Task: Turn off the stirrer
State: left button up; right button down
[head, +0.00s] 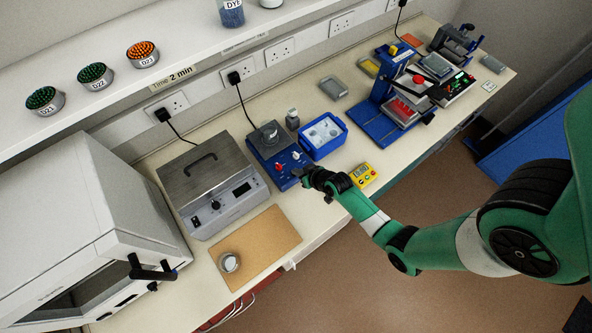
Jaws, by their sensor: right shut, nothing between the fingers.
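The stirrer is a blue box (259,150) with a grey round vessel (270,132) on its top plate. Its front panel carries a red knob (279,167) and a pale knob (296,155). A cable runs from it up to a wall socket. My right gripper (303,175) is shut and empty, close to the right end of the stirrer's front panel. I cannot tell whether it touches the panel. The fingertips are small and dark here. My left gripper is not in view.
A blue tray (342,141) with white contents stands right of the stirrer, beside a small bottle (292,119). A yellow timer (363,174) lies by my right wrist. A steel water bath (202,224) stands left. A brown board (282,229) with a metal dish (229,262) lies in front.

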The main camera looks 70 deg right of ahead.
jog(key=shift+s+d+f, duration=0.15)
jog(key=shift+s+d, duration=0.3)
jog(key=shift+r, duration=0.25)
jog(key=r+p, duration=0.4)
jog(key=p, duration=0.1)
jog(key=shift+d+r, duration=0.2)
jog(key=shift+r, duration=0.2)
jog(key=v, duration=0.9)
jog(key=shift+s+a+f, duration=0.15)
jog(key=shift+s, duration=0.2)
